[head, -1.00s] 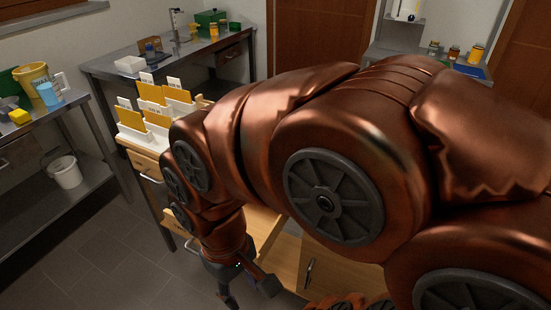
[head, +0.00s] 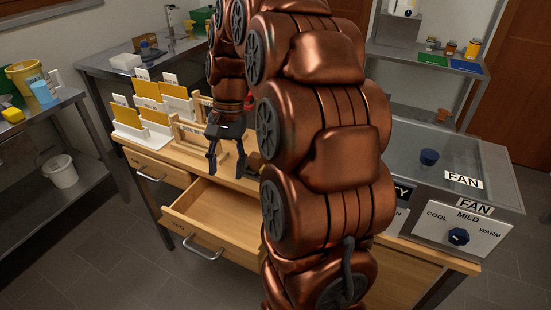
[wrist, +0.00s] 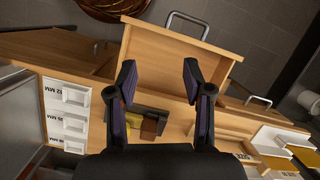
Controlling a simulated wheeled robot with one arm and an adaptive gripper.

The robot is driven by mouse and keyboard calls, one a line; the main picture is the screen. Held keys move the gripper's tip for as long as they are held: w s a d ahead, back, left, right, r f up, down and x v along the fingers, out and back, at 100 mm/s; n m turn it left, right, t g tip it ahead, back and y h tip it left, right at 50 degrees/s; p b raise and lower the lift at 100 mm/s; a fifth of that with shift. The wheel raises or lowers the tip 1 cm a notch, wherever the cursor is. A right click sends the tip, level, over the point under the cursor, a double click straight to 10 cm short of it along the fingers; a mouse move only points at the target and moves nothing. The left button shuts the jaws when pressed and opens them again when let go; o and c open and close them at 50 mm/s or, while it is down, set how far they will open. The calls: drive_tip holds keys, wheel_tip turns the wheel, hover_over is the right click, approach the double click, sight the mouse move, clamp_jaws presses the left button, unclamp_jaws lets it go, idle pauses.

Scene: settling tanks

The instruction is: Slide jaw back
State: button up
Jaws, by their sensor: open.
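My gripper (head: 229,172) is open and empty, pointing down above the wooden bench (head: 163,155). In the wrist view its two fingers (wrist: 158,75) are spread wide apart. Below and between them a small dark piece with yellow and brown blocks (wrist: 150,126) lies on the bench top, apart from the fingertips. I cannot tell whether it includes the jaw; no jaw is clearly recognisable. A wooden frame with a size label (head: 188,131) stands behind the gripper in the head view. My arm hides much of the bench's middle.
An open, empty-looking drawer (head: 215,212) juts from the bench front. White holders with yellow cards (head: 150,115) stand at left. A fan box with a dial (head: 455,225) stands at right. White labelled slots (wrist: 72,112) show in the wrist view.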

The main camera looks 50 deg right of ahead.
drive_tip(key=w+d+f+m+t+y, duration=0.15)
drive_tip(key=d+m, duration=0.25)
drive_tip(key=d, duration=0.7)
drive_tip(key=w+d+f+m, duration=0.1)
drive_tip(key=d+f+m, duration=0.3)
drive_tip(key=d, duration=0.8)
drive_tip(key=shift+m, duration=0.3)
drive_tip(key=shift+a+p+x, duration=0.2)
drive_tip(key=shift+x, duration=1.45)
drive_tip(key=shift+a+p+x, duration=0.2)
drive_tip(key=shift+a+x, duration=0.05)
drive_tip(key=shift+x, duration=1.35)
drive_tip(key=shift+w+r, duration=0.15)
drive_tip(key=shift+r, duration=0.05)
clamp_jaws()
